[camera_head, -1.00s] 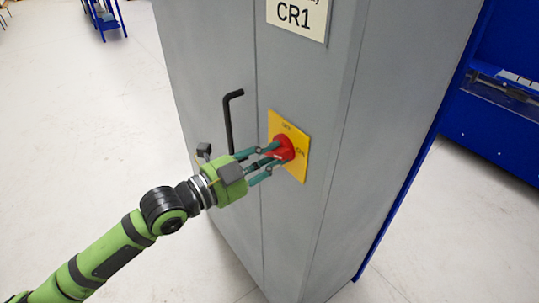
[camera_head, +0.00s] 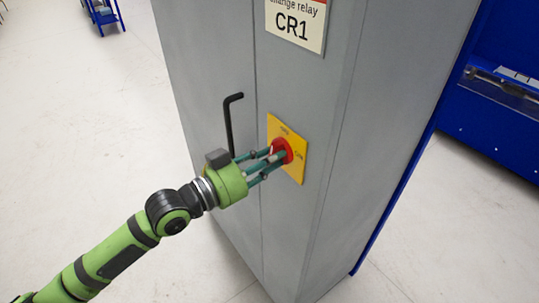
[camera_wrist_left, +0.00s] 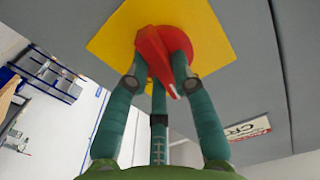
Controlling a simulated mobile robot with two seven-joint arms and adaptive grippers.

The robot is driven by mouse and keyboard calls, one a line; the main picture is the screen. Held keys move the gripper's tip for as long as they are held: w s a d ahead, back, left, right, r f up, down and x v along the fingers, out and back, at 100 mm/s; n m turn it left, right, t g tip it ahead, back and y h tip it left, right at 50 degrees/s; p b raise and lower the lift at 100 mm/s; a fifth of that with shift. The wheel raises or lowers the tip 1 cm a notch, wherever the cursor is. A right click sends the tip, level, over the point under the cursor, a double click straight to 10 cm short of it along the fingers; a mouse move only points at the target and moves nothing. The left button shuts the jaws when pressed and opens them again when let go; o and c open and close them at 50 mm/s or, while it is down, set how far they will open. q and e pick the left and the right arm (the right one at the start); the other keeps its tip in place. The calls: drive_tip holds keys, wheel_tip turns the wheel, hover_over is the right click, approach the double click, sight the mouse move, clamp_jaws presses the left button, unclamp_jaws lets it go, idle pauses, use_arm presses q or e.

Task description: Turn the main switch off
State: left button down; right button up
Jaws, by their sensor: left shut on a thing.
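The main switch is a red rotary knob (camera_head: 287,146) on a yellow plate (camera_head: 299,168), fixed to the front of a grey cabinet. The plate carries small lettering at its top and right side. My left gripper (camera_head: 275,157) reaches in from the left and is shut on the red knob. In the left wrist view, the fingers close around the red knob (camera_wrist_left: 153,45) against the yellow plate (camera_wrist_left: 105,38). The knob's handle slants between the fingers, and its tip points down and slightly right there. The fingers partly hide the knob. My right gripper is not in view.
The grey cabinet (camera_head: 210,60) bears a black bent handle (camera_head: 229,125) left of the switch, close to my gripper. A CR1 label (camera_head: 297,24) is above. Blue equipment (camera_head: 500,120) stands at the right.

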use_arm(q)
drive_tip(key=shift+n+p, duration=0.3)
drive_tip(key=shift+n, duration=0.8)
drive_tip(key=c, duration=1)
unclamp_jaws()
drive_tip(key=shift+c, duration=0.2)
drive_tip(key=v, duration=1.2)
